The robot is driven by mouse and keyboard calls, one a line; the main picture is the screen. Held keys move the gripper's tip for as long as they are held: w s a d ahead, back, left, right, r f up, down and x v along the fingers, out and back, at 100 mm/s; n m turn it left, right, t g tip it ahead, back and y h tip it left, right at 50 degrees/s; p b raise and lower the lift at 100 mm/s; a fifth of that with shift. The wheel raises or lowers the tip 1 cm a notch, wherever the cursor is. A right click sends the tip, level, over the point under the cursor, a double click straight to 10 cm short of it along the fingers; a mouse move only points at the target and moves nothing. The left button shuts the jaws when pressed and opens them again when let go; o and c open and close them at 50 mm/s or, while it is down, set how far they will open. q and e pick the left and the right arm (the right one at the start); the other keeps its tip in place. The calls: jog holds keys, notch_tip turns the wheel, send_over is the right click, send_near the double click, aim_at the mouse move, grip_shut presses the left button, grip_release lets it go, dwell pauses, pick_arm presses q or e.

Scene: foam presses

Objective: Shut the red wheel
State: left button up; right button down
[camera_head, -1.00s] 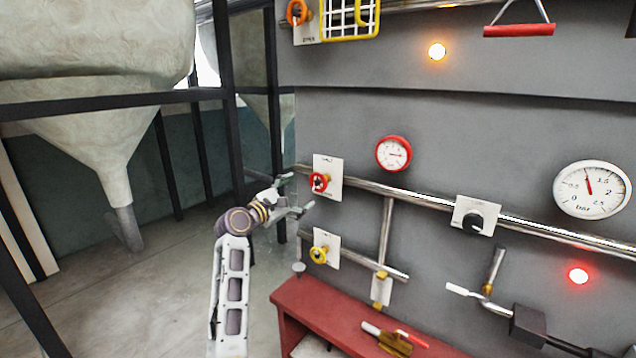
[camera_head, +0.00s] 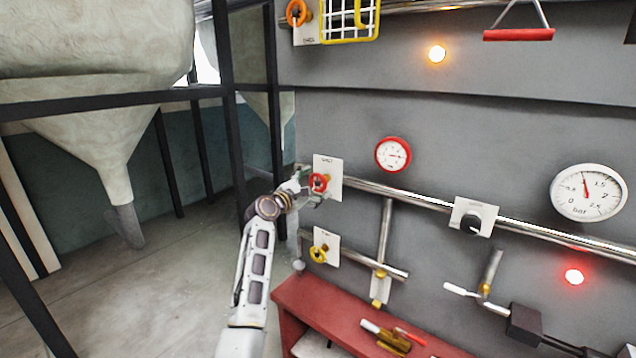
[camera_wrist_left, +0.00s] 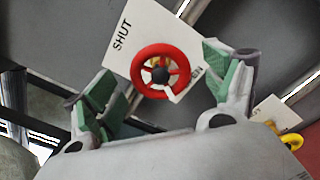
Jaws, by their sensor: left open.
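The red wheel (camera_head: 318,183) is a small handwheel in front of a white plate (camera_head: 329,165) on the grey wall pipe. In the left wrist view the red wheel (camera_wrist_left: 161,72) shows between the two fingers, with "SHUT" readable on the plate (camera_wrist_left: 122,38). My left gripper (camera_head: 312,191) is open, its green-padded fingers (camera_wrist_left: 165,88) spread to either side of the wheel in the picture. I cannot tell whether they touch it. In the head view the gripper partly covers the area left of the wheel. My right gripper is not in view.
A yellow wheel (camera_head: 318,255) sits below on another plate. A red-rimmed gauge (camera_head: 393,154) is to the upper right. A black knob (camera_head: 471,223) and a lever (camera_head: 463,290) are farther right. A red bench (camera_head: 300,300) stands below. Open floor lies to the left.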

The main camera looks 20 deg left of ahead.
pick_arm(q)
jog(key=shift+x, duration=1.3)
jog(key=c, duration=1)
